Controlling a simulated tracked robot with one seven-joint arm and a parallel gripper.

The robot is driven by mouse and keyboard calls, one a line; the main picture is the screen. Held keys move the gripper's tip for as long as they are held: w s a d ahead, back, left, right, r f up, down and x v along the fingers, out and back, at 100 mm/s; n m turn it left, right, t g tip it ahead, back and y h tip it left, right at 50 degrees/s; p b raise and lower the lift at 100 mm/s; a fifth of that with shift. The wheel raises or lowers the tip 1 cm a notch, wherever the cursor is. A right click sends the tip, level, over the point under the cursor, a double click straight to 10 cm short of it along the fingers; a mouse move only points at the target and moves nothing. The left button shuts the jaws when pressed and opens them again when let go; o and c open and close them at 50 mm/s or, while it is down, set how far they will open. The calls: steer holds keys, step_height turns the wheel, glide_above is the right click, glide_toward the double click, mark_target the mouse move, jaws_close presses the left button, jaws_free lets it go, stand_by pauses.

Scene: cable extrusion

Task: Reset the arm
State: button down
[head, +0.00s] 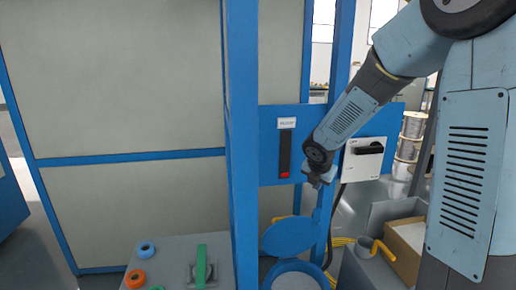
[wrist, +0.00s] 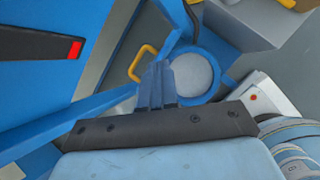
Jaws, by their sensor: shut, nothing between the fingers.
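My arm reaches down from the upper right in the head view. My gripper (head: 318,183) is in front of the blue panel (head: 268,147), between the black slotted lever plate and the white switch box, just above a round blue lid. In the wrist view my gripper (wrist: 157,82) has its fingers together with nothing between them. A grey disc in a blue ring (wrist: 192,74) lies beyond the fingertips. I cannot tell from these views how far the fingers are from the panel.
The black lever plate (head: 284,150) has a red end. The white switch box (head: 361,160) has a black handle. A blue post (head: 243,150) stands left of my gripper. The blue lid (head: 290,237) is below it. A grey bench (head: 175,255) holds a green handle (head: 200,266) and coloured rings.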

steer(key=s+d+r+m+h, duration=0.1)
steer(key=s+d+r+m, duration=0.2)
steer(key=s+r+m, duration=0.35)
steer(key=s+d+r+m, duration=0.2)
steer(key=s+r+m, duration=0.3)
steer(key=s+m, duration=0.3)
steer(key=s+a+r+m+y, duration=0.1)
steer(key=s+r+m+y, duration=0.1)
steer(key=s+m, duration=1.2)
steer(key=shift+s+a+r+y, duration=0.3)
steer(key=shift+s+r, duration=0.4)
steer(key=shift+s, duration=0.5)
